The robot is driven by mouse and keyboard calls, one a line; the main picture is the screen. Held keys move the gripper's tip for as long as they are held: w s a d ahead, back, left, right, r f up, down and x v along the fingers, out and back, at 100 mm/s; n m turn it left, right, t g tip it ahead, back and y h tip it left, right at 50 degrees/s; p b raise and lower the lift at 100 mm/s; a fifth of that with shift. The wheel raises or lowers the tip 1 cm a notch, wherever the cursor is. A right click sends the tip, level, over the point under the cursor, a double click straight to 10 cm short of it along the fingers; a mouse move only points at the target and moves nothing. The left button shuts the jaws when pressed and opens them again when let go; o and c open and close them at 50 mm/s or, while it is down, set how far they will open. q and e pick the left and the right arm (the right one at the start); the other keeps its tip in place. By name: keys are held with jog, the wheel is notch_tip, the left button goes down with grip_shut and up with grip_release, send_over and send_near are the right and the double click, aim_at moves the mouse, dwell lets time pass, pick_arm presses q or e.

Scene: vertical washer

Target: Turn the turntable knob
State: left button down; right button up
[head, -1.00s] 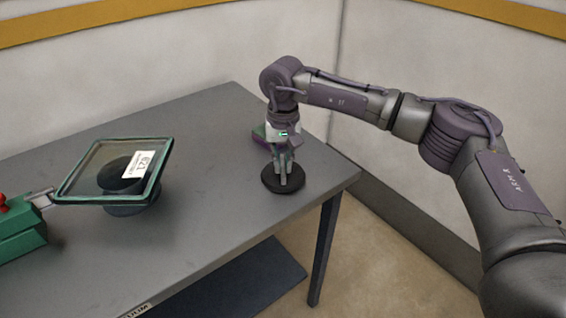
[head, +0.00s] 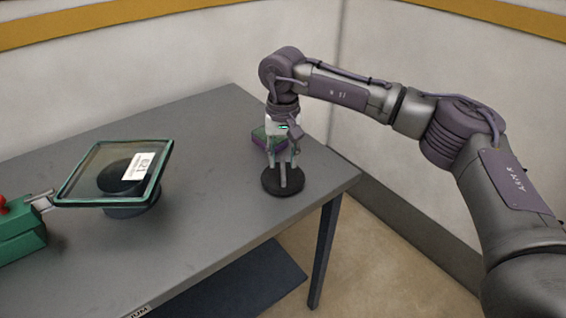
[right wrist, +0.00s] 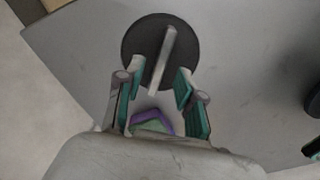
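The knob is a black disc (head: 271,184) with a raised grey bar handle (head: 283,178), near the right corner of the table. The disc (right wrist: 136,45) and bar (right wrist: 166,60) also show in the right wrist view. My right gripper (head: 284,163) points down over the knob. In the right wrist view its two fingers (right wrist: 161,78) are apart, with the near part of the bar between them in the picture. I cannot tell whether they touch it. A green-rimmed glass plate (head: 97,169) with a label stands tilted above a dark round base (head: 128,211). My left gripper is not in view.
A green device with a red knob (head: 20,239) sits at the table's left. The grey table (head: 215,190) is clear between plate and knob. A wall stands behind.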

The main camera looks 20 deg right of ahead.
aim_at(283, 167)
notch_tip(283, 167, up, 10)
dwell(0.3)
dwell(1.2)
